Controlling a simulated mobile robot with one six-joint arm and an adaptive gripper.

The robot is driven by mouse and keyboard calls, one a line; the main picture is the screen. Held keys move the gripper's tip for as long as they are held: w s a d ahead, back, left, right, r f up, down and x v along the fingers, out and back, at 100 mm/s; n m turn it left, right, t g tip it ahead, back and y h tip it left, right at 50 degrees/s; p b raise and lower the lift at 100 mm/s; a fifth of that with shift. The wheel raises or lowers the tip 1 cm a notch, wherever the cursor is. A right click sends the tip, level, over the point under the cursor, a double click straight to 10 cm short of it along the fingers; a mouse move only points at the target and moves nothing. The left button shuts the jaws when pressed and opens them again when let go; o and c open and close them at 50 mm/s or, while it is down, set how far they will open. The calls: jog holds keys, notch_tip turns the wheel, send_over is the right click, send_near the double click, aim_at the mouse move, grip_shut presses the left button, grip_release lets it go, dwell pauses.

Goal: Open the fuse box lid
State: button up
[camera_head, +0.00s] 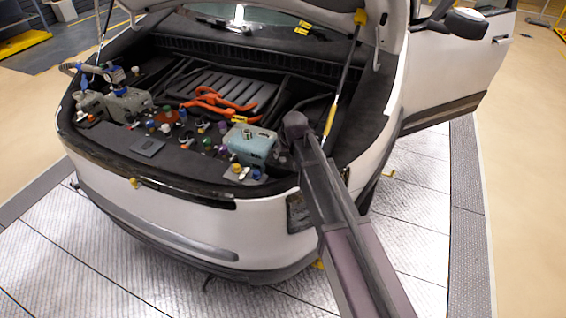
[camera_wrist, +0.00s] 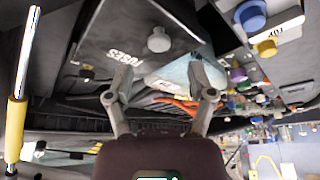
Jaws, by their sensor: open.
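The fuse box lid (camera_wrist: 112,28) is a dark grey panel marked "FUSES" in the wrist view. A round grey knob (camera_wrist: 159,40) stands out from it. The lid looks flat, and I see no gap at its edge. My gripper (camera_wrist: 160,66) is open and empty, its two fingers spread on either side below the knob in the picture. The fingers do not appear to touch the knob. In the head view, the end of my arm is over the right side of the engine bay and hides the lid.
A pale blue coolant tank (camera_head: 250,145) stands left of my arm. Orange cables (camera_head: 218,102) and several coloured caps lie further left. A hood strut (camera_head: 343,85) rises close to the right of my arm; a strut (camera_wrist: 20,95) also shows at the wrist view's left.

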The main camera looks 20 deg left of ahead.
aim_at(283, 159)
jog(key=shift+b+x, duration=1.7)
jog(key=shift+x, duration=0.45)
grip_shut()
